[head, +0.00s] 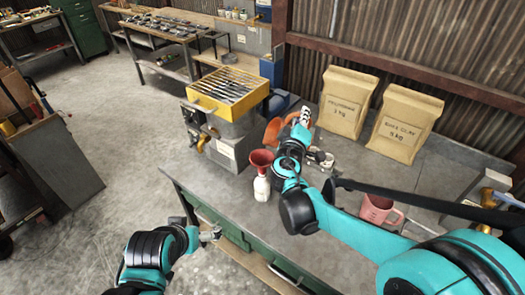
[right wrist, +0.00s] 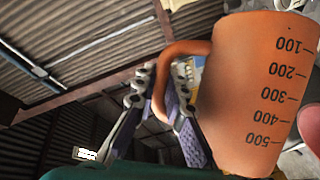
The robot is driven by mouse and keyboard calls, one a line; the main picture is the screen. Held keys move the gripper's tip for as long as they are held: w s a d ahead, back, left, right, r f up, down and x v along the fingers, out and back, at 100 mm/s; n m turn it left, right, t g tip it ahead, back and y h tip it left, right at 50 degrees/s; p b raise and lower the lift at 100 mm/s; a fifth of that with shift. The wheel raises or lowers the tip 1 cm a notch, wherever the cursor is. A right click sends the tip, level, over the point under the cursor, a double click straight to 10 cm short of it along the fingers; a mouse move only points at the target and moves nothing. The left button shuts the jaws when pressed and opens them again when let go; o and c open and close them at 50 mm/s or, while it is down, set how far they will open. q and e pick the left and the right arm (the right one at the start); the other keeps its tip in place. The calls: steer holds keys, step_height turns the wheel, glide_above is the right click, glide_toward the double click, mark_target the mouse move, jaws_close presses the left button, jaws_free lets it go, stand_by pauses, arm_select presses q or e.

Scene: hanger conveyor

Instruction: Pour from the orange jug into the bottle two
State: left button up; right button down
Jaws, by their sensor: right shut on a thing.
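The orange jug (head: 272,132) is partly hidden behind my right arm in the head view. My right gripper (head: 303,121) is shut on its handle. In the right wrist view the fingers (right wrist: 168,95) close around the handle, and the jug (right wrist: 245,95) shows black marks from 100 to 500. I cannot tell its tilt or contents. A white bottle (head: 262,188) stands upright on the bench with a red funnel (head: 261,158) in its mouth, nearer than the jug. No number shows on it. My left gripper (head: 210,234) is low at the bench's front left edge; its jaws are unclear.
A grey machine with a yellow tray (head: 230,91) stands at the bench's left end. Two tan paper bags (head: 345,100) (head: 403,122) stand at the back. A pink mug (head: 379,209) is on the right. The grey bench top (head: 230,204) is bare left of the bottle.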

mark_target(309, 121)
steer(key=shift+f, duration=0.1)
steer(key=shift+w+d+f+m+g+y+p, duration=0.15)
steer(key=shift+d+m+g+y+p, duration=0.25)
steer(key=shift+m, duration=0.5)
steer(key=shift+d+f+m+g+y+p, duration=0.3)
steer(key=shift+d+f+m+g+p, duration=0.25)
steer(key=shift+d+m, duration=0.4)
steer(key=shift+a+f, duration=0.15)
steer(key=shift+a, duration=0.05)
step_height(309, 121, down, 4)
steer(key=m+g+y+b, duration=0.1)
steer(key=m+y, duration=0.1)
steer(key=m, duration=0.1)
steer(key=shift+m, duration=0.25)
steer(key=shift+a+f, duration=0.1)
